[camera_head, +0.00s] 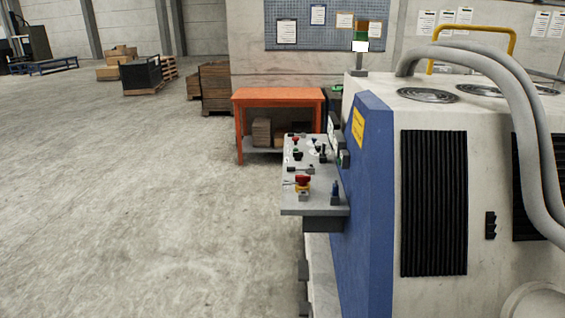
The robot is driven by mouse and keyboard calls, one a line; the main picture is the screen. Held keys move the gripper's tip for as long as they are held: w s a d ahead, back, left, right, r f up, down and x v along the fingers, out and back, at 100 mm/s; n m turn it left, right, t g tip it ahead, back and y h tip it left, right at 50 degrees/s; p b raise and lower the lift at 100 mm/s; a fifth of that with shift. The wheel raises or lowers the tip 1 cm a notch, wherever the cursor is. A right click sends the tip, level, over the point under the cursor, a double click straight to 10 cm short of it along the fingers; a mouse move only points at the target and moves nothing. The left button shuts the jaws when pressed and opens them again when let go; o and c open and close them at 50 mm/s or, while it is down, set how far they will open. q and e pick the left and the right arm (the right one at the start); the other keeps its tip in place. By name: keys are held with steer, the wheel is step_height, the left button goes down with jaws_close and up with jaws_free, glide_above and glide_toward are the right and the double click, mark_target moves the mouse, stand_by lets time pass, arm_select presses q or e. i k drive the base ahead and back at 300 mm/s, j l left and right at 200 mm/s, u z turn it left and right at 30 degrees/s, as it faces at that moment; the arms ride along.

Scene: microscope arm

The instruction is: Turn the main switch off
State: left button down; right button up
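A grey control panel (314,199) juts out to the left from the blue side of a large machine (370,200). Several knobs, levers and buttons stand on it. A red knob on a yellow base (303,184) is near the panel's front edge. A blue-grey switch (335,190) stands to its right. Smaller black, green and red controls (297,150) sit farther back. I cannot tell which control is the main switch, nor its position. Neither of my grippers is in view.
An orange table (277,97) with boxes on its lower shelf stands behind the panel. Grey hoses (500,70) arch over the machine at right. Pallets and crates (141,75) are at the back left. The concrete floor (150,210) left of the panel is clear.

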mark_target(301, 179)
steer(key=i+j+u, duration=0.1)
steer(key=i+u, duration=0.35)
steer(key=i, duration=0.7)
